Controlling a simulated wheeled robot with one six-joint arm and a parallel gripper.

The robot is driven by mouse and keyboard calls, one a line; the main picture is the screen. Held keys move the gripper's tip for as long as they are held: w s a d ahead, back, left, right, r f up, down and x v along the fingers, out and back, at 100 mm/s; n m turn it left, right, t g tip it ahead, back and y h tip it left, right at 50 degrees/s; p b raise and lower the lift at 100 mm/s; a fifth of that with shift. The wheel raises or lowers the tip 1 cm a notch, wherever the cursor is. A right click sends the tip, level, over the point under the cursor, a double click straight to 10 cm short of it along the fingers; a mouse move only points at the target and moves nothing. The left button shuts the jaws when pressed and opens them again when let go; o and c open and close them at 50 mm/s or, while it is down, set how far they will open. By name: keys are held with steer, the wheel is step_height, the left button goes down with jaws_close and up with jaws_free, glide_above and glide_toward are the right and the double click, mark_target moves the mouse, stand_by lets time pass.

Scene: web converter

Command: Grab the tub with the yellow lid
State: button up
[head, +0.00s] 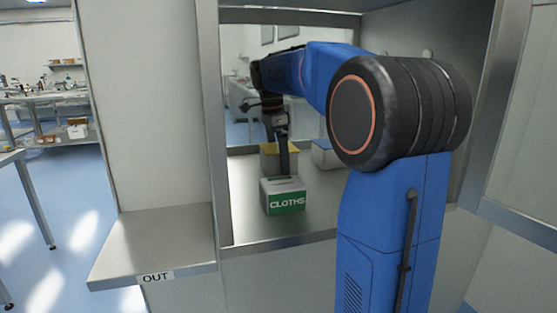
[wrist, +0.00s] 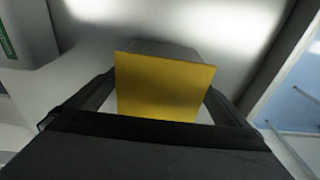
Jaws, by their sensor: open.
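The tub with the yellow lid (head: 270,159) stands inside the hatch behind the cloths box, partly hidden by my gripper in the head view. In the wrist view its yellow lid (wrist: 160,86) fills the middle, with a bit of pale tub side showing beyond it. My gripper (head: 284,165) reaches down at the tub in the head view. In the wrist view my open gripper (wrist: 155,95) has one finger on each side of the lid. I cannot tell whether the fingers touch the tub.
A white box with a green CLOTHS label (head: 283,196) stands in front of the tub. Another tub with a blue lid (head: 324,153) stands to the right, partly behind my arm. Metal frame posts (head: 212,120) bound the opening. An empty OUT shelf (head: 155,243) juts out at left.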

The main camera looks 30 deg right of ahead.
steer(key=c, duration=1.1)
steer(key=shift+r, duration=0.1)
